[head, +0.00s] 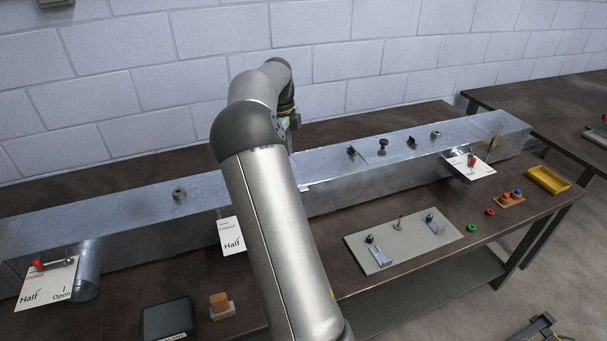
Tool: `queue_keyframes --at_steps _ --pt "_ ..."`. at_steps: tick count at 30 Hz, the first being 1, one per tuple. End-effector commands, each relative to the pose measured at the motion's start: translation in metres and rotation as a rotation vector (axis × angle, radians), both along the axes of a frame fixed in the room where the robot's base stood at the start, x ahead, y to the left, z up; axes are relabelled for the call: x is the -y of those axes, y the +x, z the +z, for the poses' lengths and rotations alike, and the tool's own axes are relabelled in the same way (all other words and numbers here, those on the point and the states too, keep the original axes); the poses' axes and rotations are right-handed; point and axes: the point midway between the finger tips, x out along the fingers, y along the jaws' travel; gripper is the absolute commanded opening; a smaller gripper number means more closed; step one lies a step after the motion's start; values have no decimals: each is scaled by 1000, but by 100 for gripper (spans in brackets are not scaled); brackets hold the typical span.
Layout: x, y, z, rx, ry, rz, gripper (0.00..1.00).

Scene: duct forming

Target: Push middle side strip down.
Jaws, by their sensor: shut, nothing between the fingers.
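A long grey metal duct (400,165) lies along the bench and crosses behind my arm. I cannot make out the middle side strip for certain; my forearm covers the middle of the duct's front side. A small bright edge (305,188) shows on the duct just right of my forearm. My gripper (292,122) is shut and empty, over the duct behind my forearm. Only its edge shows; its fingertips are hidden, so I cannot tell whether it touches the duct.
A card with a red-knobbed lever (46,280) is at the left, another card (470,166) at the right. Knobs stand on the duct top. A grey plate with fittings (403,240), a yellow tray (548,180) and a black box (168,319) lie on the bench (365,288).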

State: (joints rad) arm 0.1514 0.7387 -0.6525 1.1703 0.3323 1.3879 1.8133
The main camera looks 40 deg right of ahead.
Motion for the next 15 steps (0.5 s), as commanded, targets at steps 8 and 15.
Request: queue_keyframes --at_steps 8,15 --pt "-2 5 54 0 -2 -1 0" --pt "-4 5 70 -1 0 -1 0"
